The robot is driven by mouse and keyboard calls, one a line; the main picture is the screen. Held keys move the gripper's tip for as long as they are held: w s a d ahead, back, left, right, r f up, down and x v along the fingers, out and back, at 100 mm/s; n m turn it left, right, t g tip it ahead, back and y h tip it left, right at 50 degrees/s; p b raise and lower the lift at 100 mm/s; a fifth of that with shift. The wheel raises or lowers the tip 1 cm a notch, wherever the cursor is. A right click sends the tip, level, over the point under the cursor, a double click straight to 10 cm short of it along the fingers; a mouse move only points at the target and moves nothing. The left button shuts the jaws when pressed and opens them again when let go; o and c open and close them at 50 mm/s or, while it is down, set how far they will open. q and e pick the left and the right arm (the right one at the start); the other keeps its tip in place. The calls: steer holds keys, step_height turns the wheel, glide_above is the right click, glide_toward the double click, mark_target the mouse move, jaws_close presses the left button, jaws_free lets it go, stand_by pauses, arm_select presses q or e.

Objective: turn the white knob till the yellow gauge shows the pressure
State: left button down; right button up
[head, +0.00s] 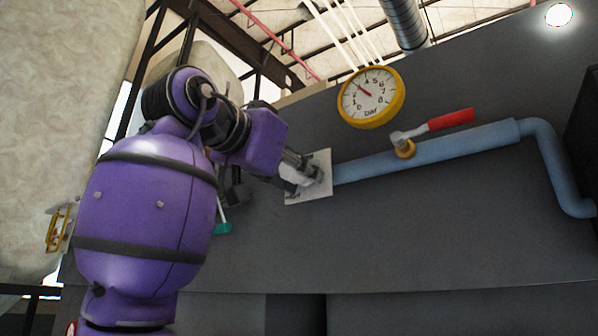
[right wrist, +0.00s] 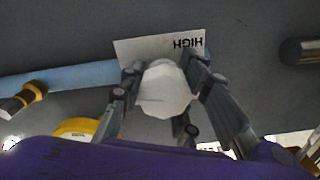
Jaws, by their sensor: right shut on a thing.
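My right gripper (head: 310,174) reaches the white plate (head: 323,187) on the grey wall in the head view. In the right wrist view its fingers (right wrist: 165,88) are shut on the white faceted knob (right wrist: 166,91), one on each side. In the head view the knob is mostly hidden by the fingers. The yellow gauge (head: 385,104) hangs above the pipe, up and right of the gripper. Its dial reads "bar", and its red needle points to the upper left, a little left of the 4. My left gripper is not in view.
A blue pipe (head: 465,139) runs right from the plate and bends down. It carries a brass valve with a red lever (head: 451,120). The plate reads "HIGH" in the wrist view. A teal-ended thing (head: 222,229) shows beside my arm. The wall below the pipe is bare.

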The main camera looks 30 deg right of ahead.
steer(key=shift+s, duration=0.1)
steer(key=o, duration=1.1)
steer(key=shift+s, duration=0.1)
steer(key=shift+a, duration=0.25)
steer(key=v, duration=1.1)
steer(key=shift+s+a, duration=0.15)
steer(key=shift+a, duration=0.15)
